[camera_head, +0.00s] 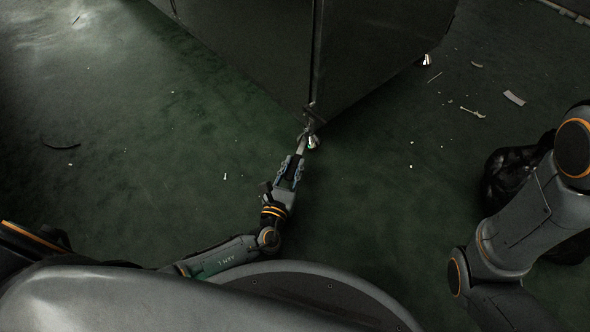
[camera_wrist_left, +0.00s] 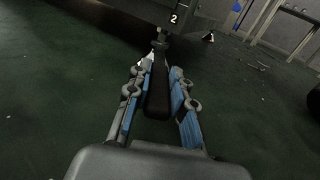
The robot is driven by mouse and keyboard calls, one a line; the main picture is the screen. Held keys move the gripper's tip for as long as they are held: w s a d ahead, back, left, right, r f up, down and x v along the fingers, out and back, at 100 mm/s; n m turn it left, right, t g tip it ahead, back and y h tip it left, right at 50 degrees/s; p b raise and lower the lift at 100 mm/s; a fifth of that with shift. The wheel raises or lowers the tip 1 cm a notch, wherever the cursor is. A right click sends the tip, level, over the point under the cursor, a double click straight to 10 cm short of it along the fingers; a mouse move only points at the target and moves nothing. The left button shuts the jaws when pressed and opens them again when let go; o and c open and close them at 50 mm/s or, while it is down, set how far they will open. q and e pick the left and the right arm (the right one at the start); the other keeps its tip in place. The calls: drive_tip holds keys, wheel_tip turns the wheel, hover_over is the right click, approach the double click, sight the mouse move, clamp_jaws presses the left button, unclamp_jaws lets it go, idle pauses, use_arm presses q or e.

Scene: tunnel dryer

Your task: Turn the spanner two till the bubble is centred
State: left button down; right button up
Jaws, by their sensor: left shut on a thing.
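My left gripper (camera_head: 296,160) is shut on the dark handle of the spanner (camera_head: 301,146), low at the near corner of the dark machine. In the left wrist view the spanner handle (camera_wrist_left: 157,92) lies between the blue-padded fingers of my left gripper (camera_wrist_left: 156,84) and points away from me. Its far end meets the foot (camera_wrist_left: 161,36) under the machine corner, below a label "2" (camera_wrist_left: 174,18). The bubble cannot be made out in either view. My right gripper is not in view; only my right arm shows.
The dark machine body (camera_head: 370,45) fills the top middle. Another foot (camera_head: 427,60) stands under it to the right. Small scraps (camera_head: 514,98) and bits lie on the green floor. The floor left of my left arm is mostly clear.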

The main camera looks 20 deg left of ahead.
use_arm(q)
drive_tip(key=shift+d, duration=0.25)
drive_tip(key=c, duration=1.2)
unclamp_jaws()
drive_tip(key=shift+o, duration=0.2)
drive_tip(key=shift+a, duration=0.1)
drive_tip(key=shift+r, duration=0.1)
wheel_tip(320, 180, up, 10)
drive_tip(key=shift+f, duration=0.1)
